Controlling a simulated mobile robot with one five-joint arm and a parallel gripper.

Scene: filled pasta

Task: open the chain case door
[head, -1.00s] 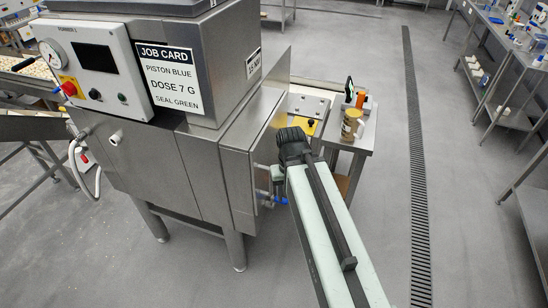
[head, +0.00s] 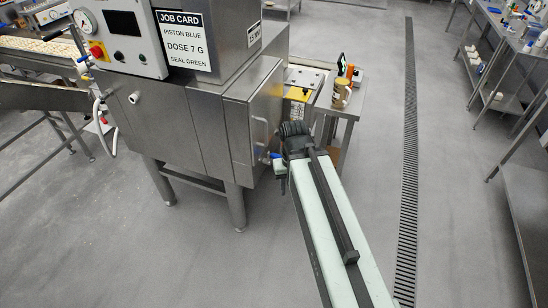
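The chain case door (head: 266,100) is the steel panel on the right side of the filling machine. It looks shut, lying flush with the case. A bar handle (head: 256,130) stands out from its near part. My gripper (head: 273,160) is close to the lower end of this handle, with blue showing at its tip. My dark wrist and pale green arm hide most of the fingers. I cannot tell whether they touch the handle or how far apart they are.
A small steel side table (head: 345,112) with a jar (head: 341,93) and orange and green items stands behind the door. A yellow-marked plate (head: 298,94) lies between them. The floor to the right is clear up to steel benches (head: 520,80). A floor drain (head: 408,150) runs along it.

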